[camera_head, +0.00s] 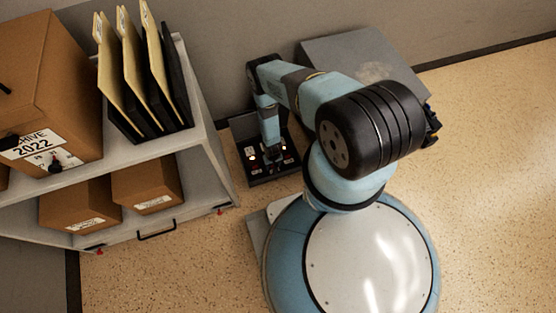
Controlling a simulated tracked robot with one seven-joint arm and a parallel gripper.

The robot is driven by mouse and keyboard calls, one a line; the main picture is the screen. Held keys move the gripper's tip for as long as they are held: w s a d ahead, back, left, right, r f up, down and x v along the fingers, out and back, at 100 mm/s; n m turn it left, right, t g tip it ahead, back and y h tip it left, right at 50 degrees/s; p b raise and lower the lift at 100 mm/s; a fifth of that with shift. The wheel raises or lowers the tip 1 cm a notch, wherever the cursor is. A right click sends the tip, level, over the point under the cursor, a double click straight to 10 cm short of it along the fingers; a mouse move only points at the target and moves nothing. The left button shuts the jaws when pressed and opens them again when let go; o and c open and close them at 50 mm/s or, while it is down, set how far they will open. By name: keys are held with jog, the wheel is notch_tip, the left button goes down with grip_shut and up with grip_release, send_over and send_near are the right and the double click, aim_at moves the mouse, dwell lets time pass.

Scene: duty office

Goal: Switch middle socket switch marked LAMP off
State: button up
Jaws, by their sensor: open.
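A dark socket unit (262,179) lies low by the wall, right of the shelf. Small bright spots and reddish parts show on its top, to the left and right of my gripper. My gripper (270,151) points down over the middle of the unit and is open. The middle switch marked LAMP is hidden behind my gripper and wrist. The markings are too small to read, and I cannot tell the switch's position or whether my fingertips touch the unit.
A grey shelf (198,143) with folders (128,62) and archive boxes (66,75) stands close on the left. A grey box (345,48) is against the wall behind my arm. The speckled floor (490,170) is clear on the right.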

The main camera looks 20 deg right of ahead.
notch_tip(320, 180, up, 13)
jog(key=shift+r, duration=0.2)
dwell(0.4)
dwell(0.6)
